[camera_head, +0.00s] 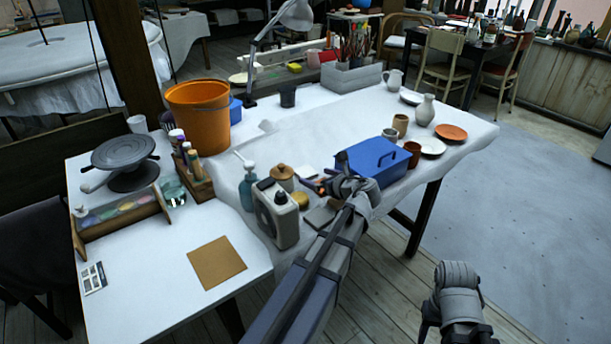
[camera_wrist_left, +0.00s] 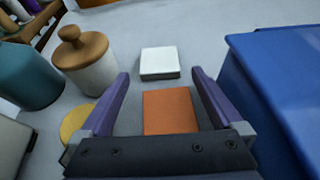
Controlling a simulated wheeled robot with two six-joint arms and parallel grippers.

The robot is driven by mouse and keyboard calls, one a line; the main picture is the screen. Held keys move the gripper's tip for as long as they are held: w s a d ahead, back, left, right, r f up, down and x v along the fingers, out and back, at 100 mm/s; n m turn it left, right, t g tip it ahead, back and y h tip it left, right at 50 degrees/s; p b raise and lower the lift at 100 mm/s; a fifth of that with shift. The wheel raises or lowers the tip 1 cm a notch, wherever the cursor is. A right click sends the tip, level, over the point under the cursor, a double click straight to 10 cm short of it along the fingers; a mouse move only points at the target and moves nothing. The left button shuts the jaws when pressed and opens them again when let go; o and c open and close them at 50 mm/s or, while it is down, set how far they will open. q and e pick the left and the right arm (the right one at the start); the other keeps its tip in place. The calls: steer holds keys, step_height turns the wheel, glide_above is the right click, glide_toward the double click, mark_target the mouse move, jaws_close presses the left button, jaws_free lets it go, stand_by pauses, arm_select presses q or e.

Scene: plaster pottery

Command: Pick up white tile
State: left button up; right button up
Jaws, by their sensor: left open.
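In the left wrist view a white tile (camera_wrist_left: 160,61) lies flat on the pale tabletop, just beyond my fingertips and roughly centred between them. An orange tile (camera_wrist_left: 168,110) lies nearer, between my two purple fingers. My left gripper (camera_wrist_left: 160,76) is open and empty, pointing toward the white tile.
The blue toolbox (camera_wrist_left: 270,90) stands close on the right of my left gripper. A wooden-lidded jar (camera_wrist_left: 85,62) and a teal bottle (camera_wrist_left: 25,75) stand on the left. A yellow round piece (camera_wrist_left: 75,122) lies near the left finger. Bare tabletop lies beyond the white tile.

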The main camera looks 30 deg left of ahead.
mark_target(308, 173)
arm_select(q)
steer(key=b+x, duration=0.1)
steer(key=x, duration=0.2)
steer(key=shift+w+a+f, duration=0.1)
steer(key=shift+a+f, duration=0.05)
steer(key=shift+a, duration=0.1)
steer(key=shift+c, duration=0.5)
steer(key=c, duration=1.3)
steer(key=shift+o, duration=0.2)
step_height(308, 173, up, 10)
steer(key=p, duration=1)
